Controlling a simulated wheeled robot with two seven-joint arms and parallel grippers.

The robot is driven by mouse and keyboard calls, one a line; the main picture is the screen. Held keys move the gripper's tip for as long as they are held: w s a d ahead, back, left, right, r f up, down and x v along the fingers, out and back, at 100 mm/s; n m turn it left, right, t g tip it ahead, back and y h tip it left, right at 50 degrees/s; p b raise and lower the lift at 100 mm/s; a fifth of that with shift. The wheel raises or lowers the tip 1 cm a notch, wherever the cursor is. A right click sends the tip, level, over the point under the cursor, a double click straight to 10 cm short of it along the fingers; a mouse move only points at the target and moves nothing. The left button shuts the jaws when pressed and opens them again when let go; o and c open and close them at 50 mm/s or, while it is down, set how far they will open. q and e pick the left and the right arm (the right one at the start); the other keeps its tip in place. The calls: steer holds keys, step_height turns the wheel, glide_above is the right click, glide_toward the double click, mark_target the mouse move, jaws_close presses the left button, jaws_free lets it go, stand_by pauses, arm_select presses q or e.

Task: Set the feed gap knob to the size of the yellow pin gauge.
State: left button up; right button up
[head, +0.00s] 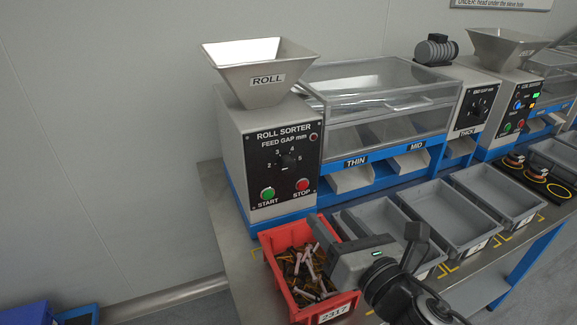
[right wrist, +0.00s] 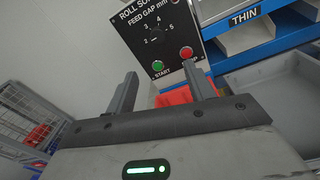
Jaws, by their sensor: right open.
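The feed gap knob (head: 289,161) is a small black dial on the dark front panel of the roll sorter (head: 235,135), with the numbers 2 to 5 around it. It also shows in the right wrist view (right wrist: 158,37); its exact setting is too small to read. I cannot make out a yellow pin gauge in either view. My right gripper (head: 328,232) is open with nothing visible between its fingers. It is below and to the right of the knob, above the red bin, apart from the panel. The right wrist view shows its two fingers (right wrist: 160,78) pointing toward the panel. My left gripper is not in view.
A green START button (head: 267,193) and a red STOP button (head: 302,185) sit below the knob. The red bin (head: 327,309) holds many mixed fasteners.

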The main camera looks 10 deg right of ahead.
steer(key=n+p, duration=0.1)
glide_toward(290, 167)
steer(key=x, duration=0.8)
steer(key=shift+w+a, duration=0.15)
steer(key=shift+w, duration=0.2)
steer(key=c, duration=1)
